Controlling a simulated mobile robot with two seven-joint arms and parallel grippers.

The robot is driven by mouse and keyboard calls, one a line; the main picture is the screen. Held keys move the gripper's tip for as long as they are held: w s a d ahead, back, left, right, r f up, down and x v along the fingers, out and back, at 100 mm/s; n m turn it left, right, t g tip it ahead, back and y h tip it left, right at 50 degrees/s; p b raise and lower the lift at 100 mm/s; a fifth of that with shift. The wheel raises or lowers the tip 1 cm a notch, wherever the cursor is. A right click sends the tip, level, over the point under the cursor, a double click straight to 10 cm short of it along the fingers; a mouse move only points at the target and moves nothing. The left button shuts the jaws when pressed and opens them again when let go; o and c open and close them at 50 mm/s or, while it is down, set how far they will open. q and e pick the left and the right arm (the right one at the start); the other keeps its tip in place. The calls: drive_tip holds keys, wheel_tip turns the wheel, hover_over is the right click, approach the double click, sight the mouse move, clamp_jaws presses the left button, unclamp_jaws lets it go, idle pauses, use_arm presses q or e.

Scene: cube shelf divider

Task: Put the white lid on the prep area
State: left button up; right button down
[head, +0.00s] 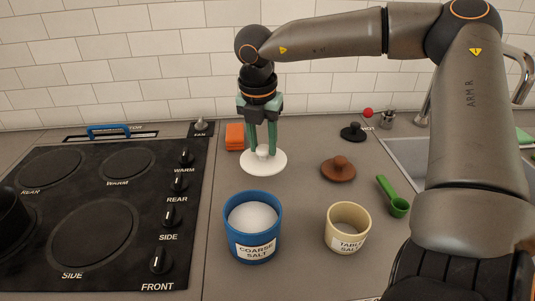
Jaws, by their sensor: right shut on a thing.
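The white lid (263,163) is a flat disc with a small knob, behind the blue coarse salt jar on the grey counter. My right gripper (262,150) points straight down and its green fingers are shut on the lid's knob. The lid appears level; I cannot tell whether it touches the counter. My left gripper is not in view.
The open blue coarse salt jar (252,228) and cream table salt jar (347,228) stand in front. A brown lid (338,169), green scoop (393,197) and sink (410,160) are to the right. An orange block (235,137) and the black stove (90,215) are left.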

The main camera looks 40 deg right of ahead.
sight(267, 158)
drive_tip(key=shift+w+d+f, duration=0.25)
drive_tip(key=shift+d+f, duration=0.25)
drive_tip(key=shift+f, duration=0.1)
drive_tip(key=f, duration=0.3)
drive_tip(key=shift+w+d+f, duration=0.1)
drive_tip(key=shift+d, duration=0.3)
drive_tip(key=shift+f, duration=0.4)
drive_tip(key=shift+f+b, duration=0.25)
drive_tip(key=shift+b, duration=0.1)
drive_tip(key=c, duration=0.5)
unclamp_jaws()
drive_tip(key=shift+r, duration=0.1)
